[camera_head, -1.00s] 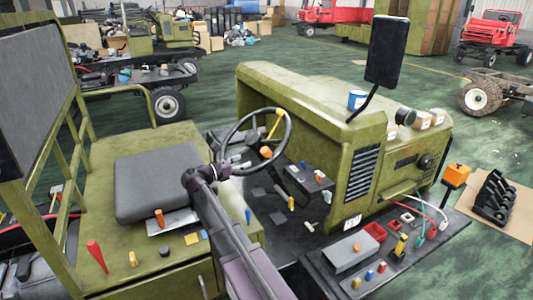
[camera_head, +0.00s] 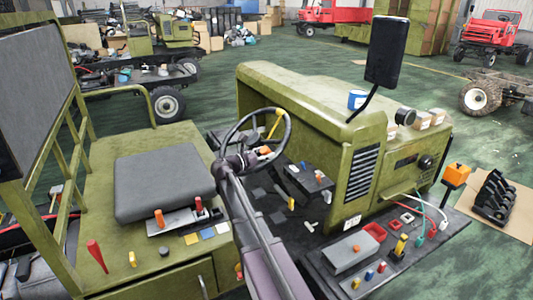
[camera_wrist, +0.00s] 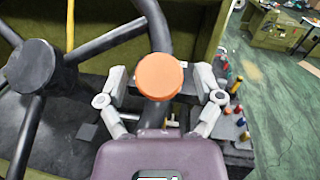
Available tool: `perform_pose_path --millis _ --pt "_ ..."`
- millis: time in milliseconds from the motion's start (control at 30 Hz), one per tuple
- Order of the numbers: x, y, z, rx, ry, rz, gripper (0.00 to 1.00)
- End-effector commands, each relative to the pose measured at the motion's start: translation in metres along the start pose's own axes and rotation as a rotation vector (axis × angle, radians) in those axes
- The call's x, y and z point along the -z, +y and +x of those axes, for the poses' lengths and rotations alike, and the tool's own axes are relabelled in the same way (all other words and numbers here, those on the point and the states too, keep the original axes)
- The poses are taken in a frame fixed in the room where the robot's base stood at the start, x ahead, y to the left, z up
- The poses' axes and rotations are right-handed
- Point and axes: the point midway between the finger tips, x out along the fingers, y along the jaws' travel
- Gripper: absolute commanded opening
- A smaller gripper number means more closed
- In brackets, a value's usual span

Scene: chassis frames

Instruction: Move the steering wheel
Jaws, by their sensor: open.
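The steering wheel (camera_head: 288,130) is dark grey with spokes and stands at the driver's place of the olive-green vehicle. In the wrist view its hub (camera_wrist: 33,66) is at the left, and its rim passes behind an orange spinner knob (camera_wrist: 160,77). My gripper (camera_wrist: 161,84) is open, with one finger on each side of the knob and visible gaps between. In the head view my gripper (camera_head: 259,156) is at the near lower side of the wheel rim, and the knob is partly hidden by it. Whether anything touches the knob cannot be told.
A yellow lever (camera_head: 274,124) rises by the wheel. A grey seat (camera_head: 165,185) is left of my arm, with small levers (camera_head: 158,218) in front of it. The green hood (camera_head: 310,105) and a black mirror (camera_head: 387,52) stand to the right. A side panel (camera_head: 365,255) holds small parts.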

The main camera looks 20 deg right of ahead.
Motion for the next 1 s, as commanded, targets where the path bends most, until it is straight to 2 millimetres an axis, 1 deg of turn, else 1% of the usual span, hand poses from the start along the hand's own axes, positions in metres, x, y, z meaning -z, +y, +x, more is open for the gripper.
perform_pose_path --millis 167,267,300,367,400,467,500,533,800,1000 --pt "0.0 0.0 0.0 0.0 0.0 0.0 0.85" --pt "0.0 0.0 0.0 0.0 0.0 0.0 0.58" --pt "0.0 0.0 0.0 0.0 0.0 0.0 0.46" --pt "0.0 0.0 0.0 0.0 0.0 0.0 0.28" --pt "0.0 0.0 0.0 0.0 0.0 0.0 0.16" --pt "0.0 0.0 0.0 0.0 0.0 0.0 0.0" --pt "0.0 0.0 0.0 0.0 0.0 0.0 0.0" --pt "0.0 -0.002 0.005 0.003 0.0 0.0 0.0" --pt "-0.001 0.001 -0.002 -0.012 0.001 -0.004 0.0" --pt "-0.006 0.005 -0.008 -0.049 -0.002 -0.021 0.0"
